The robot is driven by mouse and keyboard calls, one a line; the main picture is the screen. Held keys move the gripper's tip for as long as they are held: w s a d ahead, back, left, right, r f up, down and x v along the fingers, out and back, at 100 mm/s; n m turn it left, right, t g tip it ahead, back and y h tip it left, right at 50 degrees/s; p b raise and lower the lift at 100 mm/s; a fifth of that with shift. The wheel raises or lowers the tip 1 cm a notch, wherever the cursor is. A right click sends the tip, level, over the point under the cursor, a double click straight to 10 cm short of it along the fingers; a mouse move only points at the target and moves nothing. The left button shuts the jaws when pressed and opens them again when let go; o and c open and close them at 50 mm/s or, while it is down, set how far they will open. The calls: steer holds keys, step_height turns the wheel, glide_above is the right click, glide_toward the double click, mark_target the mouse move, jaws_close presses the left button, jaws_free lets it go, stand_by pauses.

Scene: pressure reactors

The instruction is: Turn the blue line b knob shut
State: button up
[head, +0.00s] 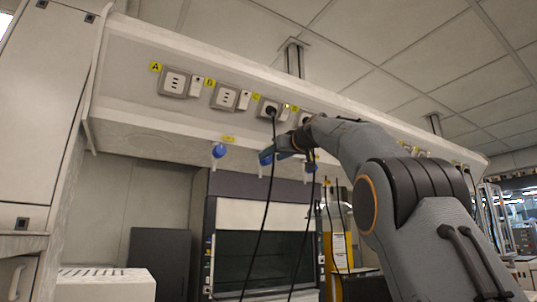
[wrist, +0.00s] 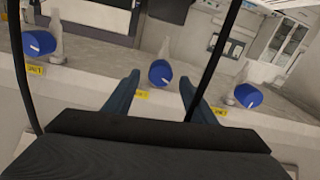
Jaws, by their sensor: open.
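Three blue knobs hang in a row under the shelf edge. In the wrist view they are a left knob (wrist: 38,43), a middle knob (wrist: 160,73) and a right knob (wrist: 248,95), each with a pale stem and a yellow tag. The tag lettering is too small to tell which is line b. My gripper (wrist: 159,80) is open, its fingers either side of the middle knob in the picture; contact cannot be told. In the head view my gripper (head: 278,151) is close beside a blue knob (head: 266,157), left of it another blue knob (head: 219,151) hangs free.
Black cables (head: 268,185) hang from the shelf sockets past the knobs; in the wrist view one cable (wrist: 213,62) crosses close to the right finger and another (wrist: 19,65) passes at the left. A fume hood (head: 262,215) stands below. A tall cabinet (head: 40,95) is at left.

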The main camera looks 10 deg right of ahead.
mark_target(269, 158)
steer(key=shift+p+x, duration=1.3)
steer(key=shift+x, duration=0.65)
steer(key=c, duration=1)
steer(key=shift+c, duration=0.2)
steer(key=shift+m, duration=0.4)
steer(key=m+p, duration=0.1)
steer(key=m, duration=0.3)
steer(key=shift+m, duration=0.4)
steer(key=m+p, duration=0.2)
steer(key=m, duration=0.4)
steer(key=shift+d+m, duration=0.1)
steer(key=shift+m, duration=0.2)
